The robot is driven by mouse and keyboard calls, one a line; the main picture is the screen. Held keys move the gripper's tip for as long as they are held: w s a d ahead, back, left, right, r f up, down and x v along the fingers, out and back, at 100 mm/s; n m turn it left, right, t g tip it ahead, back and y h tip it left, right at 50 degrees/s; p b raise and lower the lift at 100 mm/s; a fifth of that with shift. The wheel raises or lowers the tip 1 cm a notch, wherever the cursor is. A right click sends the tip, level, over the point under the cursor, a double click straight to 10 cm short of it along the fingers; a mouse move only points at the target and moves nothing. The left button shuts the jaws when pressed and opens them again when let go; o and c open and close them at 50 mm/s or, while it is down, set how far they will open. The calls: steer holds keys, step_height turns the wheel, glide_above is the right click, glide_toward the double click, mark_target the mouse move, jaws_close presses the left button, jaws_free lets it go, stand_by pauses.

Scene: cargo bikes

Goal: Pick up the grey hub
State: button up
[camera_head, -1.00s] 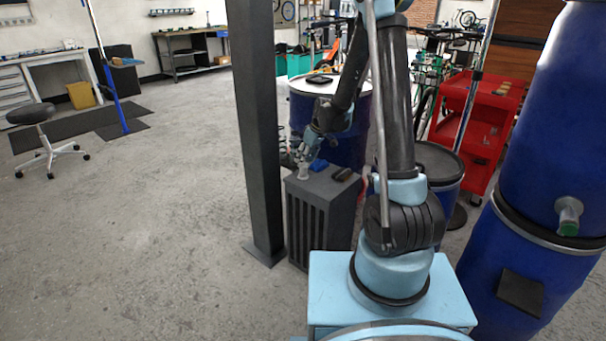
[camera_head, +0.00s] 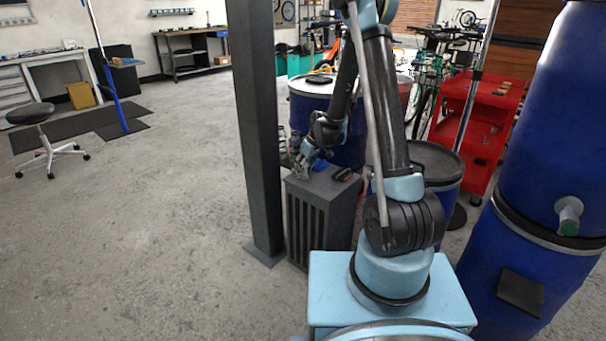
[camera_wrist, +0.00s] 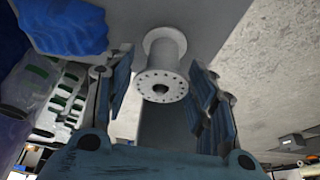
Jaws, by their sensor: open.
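The grey hub (camera_wrist: 166,62), a pale flanged spool with a ring of small holes, stands on top of a dark grey slatted box (camera_head: 322,218). In the wrist view it lies between the two open fingers of my gripper, with space visible on both sides. My gripper (camera_head: 302,166) is over the left part of the box top in the head view and largely hides the hub there. Whether any finger touches the hub cannot be told.
A crumpled blue thing (camera_wrist: 66,26) lies beside the hub. A small dark object (camera_head: 343,174) is on the box's right side. A dark post (camera_head: 256,130) stands close left of the box. Blue barrels (camera_head: 440,170) stand behind and right. Open floor lies left.

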steer(key=c, duration=0.9)
steer(key=shift+r, duration=0.1)
